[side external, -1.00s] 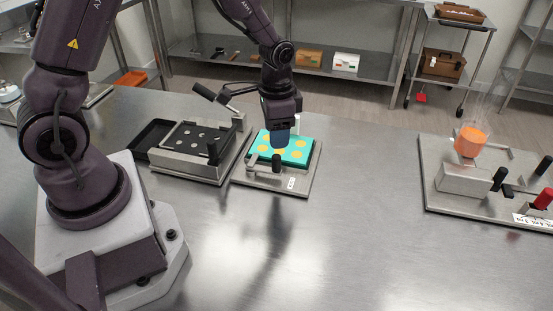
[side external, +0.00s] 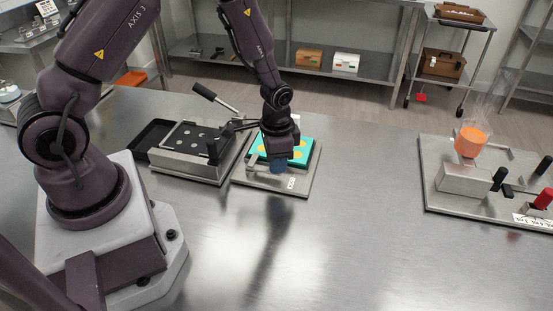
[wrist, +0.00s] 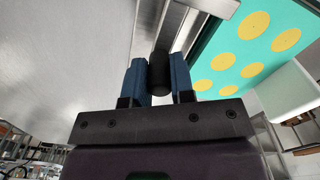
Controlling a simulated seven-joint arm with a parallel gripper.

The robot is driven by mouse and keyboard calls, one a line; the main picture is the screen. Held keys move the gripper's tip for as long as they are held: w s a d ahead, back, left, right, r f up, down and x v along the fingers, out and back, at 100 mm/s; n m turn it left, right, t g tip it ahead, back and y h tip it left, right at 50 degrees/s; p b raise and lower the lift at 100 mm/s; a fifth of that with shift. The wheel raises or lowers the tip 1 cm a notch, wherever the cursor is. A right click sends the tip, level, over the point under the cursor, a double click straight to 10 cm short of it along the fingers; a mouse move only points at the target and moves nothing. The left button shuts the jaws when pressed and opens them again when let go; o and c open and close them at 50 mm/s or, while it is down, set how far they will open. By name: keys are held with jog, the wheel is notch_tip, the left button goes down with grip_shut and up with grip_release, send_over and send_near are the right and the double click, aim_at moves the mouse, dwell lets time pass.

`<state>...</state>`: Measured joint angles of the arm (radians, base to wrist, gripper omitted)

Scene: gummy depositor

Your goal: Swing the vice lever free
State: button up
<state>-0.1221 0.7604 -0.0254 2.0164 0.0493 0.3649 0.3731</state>
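The vice is a steel plate (side external: 262,183) with a teal mould (side external: 303,147) with yellow round spots on it. My gripper (side external: 278,166) is low over the plate's front part and covers the vice lever in the side view. In the wrist view the lever's black knob (wrist: 159,72) is between the two blue fingers of my gripper (wrist: 159,85). The fingers are close on both sides of it with no clear gap. I cannot tell whether they press on it. The teal mould (wrist: 237,48) is also at the upper right of the wrist view.
A depositor station (side external: 470,212) with an orange-filled hopper (side external: 470,141) stands to the right. The bench between and in front is clear.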

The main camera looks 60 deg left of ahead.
grip_shut()
jog(key=shift+s, duration=0.1)
jog(key=m, duration=0.1)
jog(key=s+d+m, duration=0.1)
jog(key=m, duration=0.1)
jog(key=s+m, duration=0.1)
jog(key=m, duration=0.1)
jog(key=shift+s+d, duration=0.2)
jog(key=shift+d, duration=0.05)
jog(key=s+m, duration=0.1)
jog(key=m, duration=0.3)
jog(key=shift+s+d, duration=0.15)
jog(key=shift+s, duration=0.25)
jog(key=shift+s+m, duration=0.8)
jog(key=shift+m, duration=0.7)
jog(key=o, duration=0.7)
grip_release()
jog(key=shift+o, duration=0.2)
